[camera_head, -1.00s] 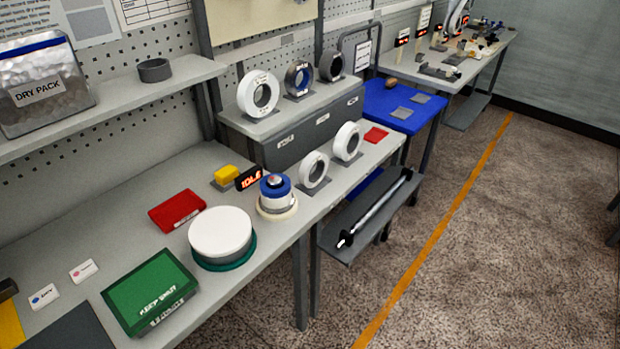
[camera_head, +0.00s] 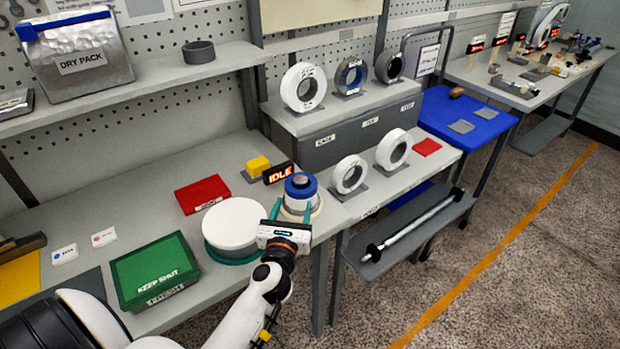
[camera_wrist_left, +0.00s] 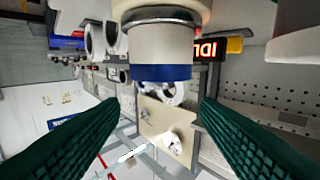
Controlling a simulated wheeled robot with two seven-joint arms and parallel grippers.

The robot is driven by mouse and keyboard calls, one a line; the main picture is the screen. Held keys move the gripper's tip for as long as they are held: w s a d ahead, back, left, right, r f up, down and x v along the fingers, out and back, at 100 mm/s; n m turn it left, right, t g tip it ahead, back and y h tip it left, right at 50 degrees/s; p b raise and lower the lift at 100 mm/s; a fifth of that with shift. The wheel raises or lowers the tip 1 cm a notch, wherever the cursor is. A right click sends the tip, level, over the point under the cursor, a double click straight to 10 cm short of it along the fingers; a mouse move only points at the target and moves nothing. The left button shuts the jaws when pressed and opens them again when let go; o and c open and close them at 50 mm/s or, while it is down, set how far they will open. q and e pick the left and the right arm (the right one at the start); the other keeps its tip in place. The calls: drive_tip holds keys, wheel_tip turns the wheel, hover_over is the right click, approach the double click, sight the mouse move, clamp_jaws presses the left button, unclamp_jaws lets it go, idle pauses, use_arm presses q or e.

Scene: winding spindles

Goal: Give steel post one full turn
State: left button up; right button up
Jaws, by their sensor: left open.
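The steel post (camera_head: 301,196) is a short pale cylinder with a blue band at its top, upright on a cream round base near the table's front edge. In the left wrist view the picture is upside down, and the post (camera_wrist_left: 162,45) hangs with its blue band toward the middle. My left gripper (camera_head: 292,206) has two teal fingers, open and empty. It is on the near side of the post, fingers pointing at it, one toward each side. In the wrist view a gap shows between each finger and the post. My right gripper is out of view.
A lit IDLE sign (camera_head: 278,173) and a yellow block (camera_head: 257,165) stand behind the post. A white round drum (camera_head: 231,222) on a teal base is close on the left. A green KEEP SHUT box (camera_head: 155,270) and red tray (camera_head: 202,194) lie further left. White rings (camera_head: 350,174) stand right.

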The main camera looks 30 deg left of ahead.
sight(300, 178)
use_arm(q)
drive_tip(key=x, duration=1.1)
drive_tip(key=shift+a, duration=0.1)
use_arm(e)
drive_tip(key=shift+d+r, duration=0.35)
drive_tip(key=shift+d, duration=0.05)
use_arm(q)
drive_tip(key=c, duration=1)
drive_tip(key=shift+r+m+t+h+p, duration=0.3)
drive_tip(key=shift+m+h+p, duration=0.35)
drive_tip(key=shift+p, duration=0.5)
drive_tip(key=shift+m+h+p, duration=0.35)
drive_tip(key=shift+h+p, duration=0.05)
drive_tip(key=shift+h, duration=0.25)
drive_tip(key=shift+f+m+t+h+p, duration=0.3)
drive_tip(key=shift+m+h, duration=0.3)
drive_tip(key=shift+h, duration=0.5)
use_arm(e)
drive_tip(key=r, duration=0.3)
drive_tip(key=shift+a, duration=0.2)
